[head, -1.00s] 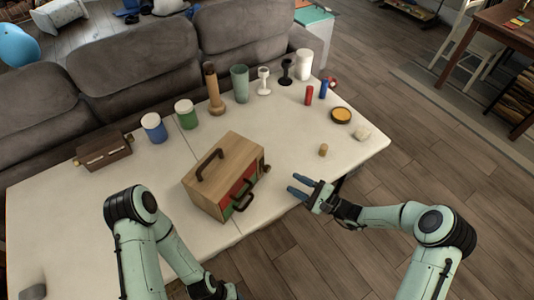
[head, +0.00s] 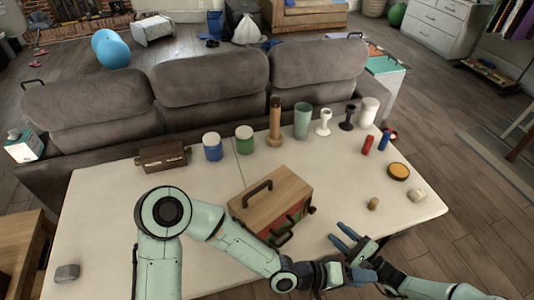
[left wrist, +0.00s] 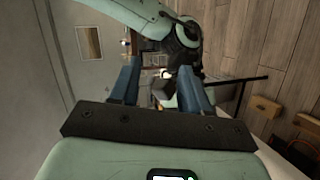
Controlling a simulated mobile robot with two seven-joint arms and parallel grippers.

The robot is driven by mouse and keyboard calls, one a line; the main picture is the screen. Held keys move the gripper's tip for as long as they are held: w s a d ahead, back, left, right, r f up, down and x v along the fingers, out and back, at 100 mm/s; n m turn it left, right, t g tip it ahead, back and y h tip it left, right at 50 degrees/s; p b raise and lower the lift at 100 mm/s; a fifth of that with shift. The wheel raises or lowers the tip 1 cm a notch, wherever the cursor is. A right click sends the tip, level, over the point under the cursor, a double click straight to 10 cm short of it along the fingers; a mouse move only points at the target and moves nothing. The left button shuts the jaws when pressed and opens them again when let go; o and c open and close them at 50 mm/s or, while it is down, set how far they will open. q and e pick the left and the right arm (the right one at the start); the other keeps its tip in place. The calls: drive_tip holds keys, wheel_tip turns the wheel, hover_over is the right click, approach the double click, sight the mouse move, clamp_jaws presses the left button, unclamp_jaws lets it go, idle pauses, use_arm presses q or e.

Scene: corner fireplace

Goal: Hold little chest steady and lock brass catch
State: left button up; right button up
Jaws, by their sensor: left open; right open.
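A small dark brown chest (head: 163,157) stands at the back left of the white table, with its lid down. Brassy fittings show on its front, but the catch is too small to read. Both grippers are far from it, at the front right of the table. My right gripper (head: 340,238) is open and empty, its blue fingers pointing toward the wooden box. My left gripper (head: 380,270) overlaps the right arm in the head view and is partly hidden. In the left wrist view its two blue fingers (left wrist: 157,85) are apart, with no held object visible.
A wooden box with handles (head: 255,203) stands mid-table, behind my left forearm. Blue (head: 212,147) and green (head: 244,140) jars, a tall wooden bottle (head: 275,120) and several cups line the back. A grey sofa (head: 210,85) borders the table. The table's left part is mostly clear.

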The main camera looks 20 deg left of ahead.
use_arm(q)
drive_tip(key=w+a+r+n+t+y, duration=0.2)
drive_tip(key=w+a, duration=0.5)
drive_tip(key=a, duration=0.1)
drive_tip(key=w+a+r+n+t+y, duration=0.3)
drive_tip(key=w+a, duration=0.4)
drive_tip(key=a, duration=0.2)
drive_tip(key=w+a+r+n+t+y, duration=0.2)
drive_tip(key=w+a+r+t+y, duration=0.1)
drive_tip(key=w+a, duration=0.3)
drive_tip(key=shift+w+a+r+n, duration=0.1)
drive_tip(key=shift+w+a+n, duration=0.1)
drive_tip(key=shift+a, duration=0.4)
drive_tip(key=shift+w+a+r+n, duration=0.1)
drive_tip(key=shift+w+a+n, duration=0.1)
drive_tip(key=shift+a, duration=0.4)
drive_tip(key=a+r+n+t+y, duration=0.2)
drive_tip(key=a+r+n+y, duration=0.25)
drive_tip(key=a+r, duration=0.7)
drive_tip(key=a+r+n+t+y, duration=0.25)
drive_tip(key=a+r+y, duration=0.25)
drive_tip(key=a+r, duration=0.7)
drive_tip(key=n+g+h, duration=0.4)
drive_tip(key=n+g, duration=0.8)
drive_tip(key=g, duration=0.6)
hover_over(267, 182)
wheel_tip(267, 182, down, 15)
drive_tip(key=shift+t+y, duration=0.25)
wheel_tip(267, 182, down, 13)
